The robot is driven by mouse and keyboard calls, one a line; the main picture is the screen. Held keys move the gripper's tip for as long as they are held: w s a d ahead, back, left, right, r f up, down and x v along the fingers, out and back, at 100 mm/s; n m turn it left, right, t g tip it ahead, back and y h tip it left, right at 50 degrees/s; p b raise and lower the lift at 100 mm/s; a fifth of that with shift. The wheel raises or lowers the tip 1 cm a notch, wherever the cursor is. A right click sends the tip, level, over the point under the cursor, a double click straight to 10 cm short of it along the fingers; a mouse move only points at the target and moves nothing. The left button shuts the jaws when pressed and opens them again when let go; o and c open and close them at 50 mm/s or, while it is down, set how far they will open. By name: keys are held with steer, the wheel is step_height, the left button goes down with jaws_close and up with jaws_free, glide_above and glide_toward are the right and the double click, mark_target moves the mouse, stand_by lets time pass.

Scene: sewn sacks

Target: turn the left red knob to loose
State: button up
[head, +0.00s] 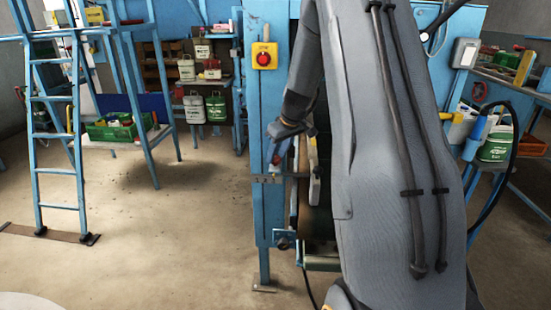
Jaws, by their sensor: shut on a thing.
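My gripper (283,132) is at the blue machine's front post, at the end of my grey arm, which comes down from the top of the picture. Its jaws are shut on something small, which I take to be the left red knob. A small red part (276,158) shows on the post just below the fingers. The contact is too small and dark to make out, and so is the way the knob points. My arm hides much of the machine to the right, and I cannot see a second knob.
A yellow box with a red button (264,56) is higher on the blue post (268,215). A blue ladder (60,140) and a rack with a green crate (112,128) stand at left. A bench with containers (497,146) is at right. The floor at left front is clear.

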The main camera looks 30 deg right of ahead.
steer(key=shift+d, duration=0.1)
stand_by(0.3)
steer(key=o, duration=1)
steer(key=shift+s, duration=0.1)
steer(key=shift+c, duration=0.2)
steer(key=b+v, duration=0.1)
steer(key=v, duration=0.6)
steer(key=shift+r, duration=0.35)
steer(key=shift+s, duration=0.1)
